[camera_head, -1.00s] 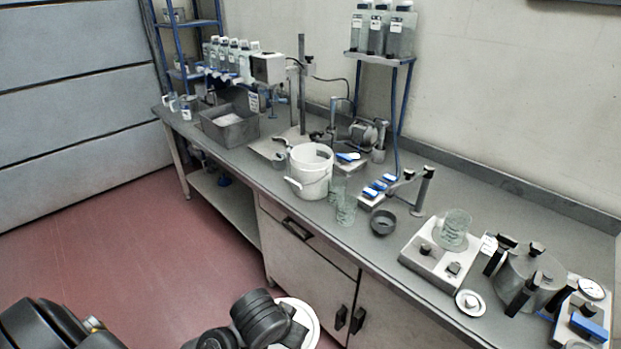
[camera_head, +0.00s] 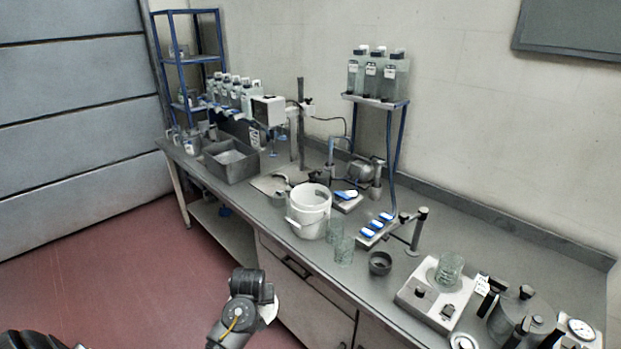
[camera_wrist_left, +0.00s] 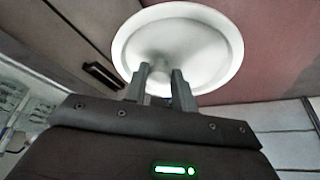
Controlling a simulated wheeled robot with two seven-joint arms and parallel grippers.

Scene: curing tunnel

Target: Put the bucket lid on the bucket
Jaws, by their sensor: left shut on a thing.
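The white bucket (camera_head: 308,214) stands upright on the bench near its front edge, open at the top, its handle hanging down at the front. The round white bucket lid (camera_wrist_left: 205,45) is in my left gripper (camera_wrist_left: 160,78), whose two fingers are shut on the knob at its middle. In the head view a small part of the lid (camera_head: 269,309) shows beside my left wrist, in front of the bench and below the bucket, apart from it. My wrist hides the rest of the lid there. My right gripper is not in view.
Glass beakers (camera_head: 344,250) stand close to the right of the bucket, with a small dark bowl (camera_head: 380,263) beyond them. A grey bin (camera_head: 231,160) is to the left. A stand and motor (camera_head: 361,172) are behind. The floor before the bench is clear.

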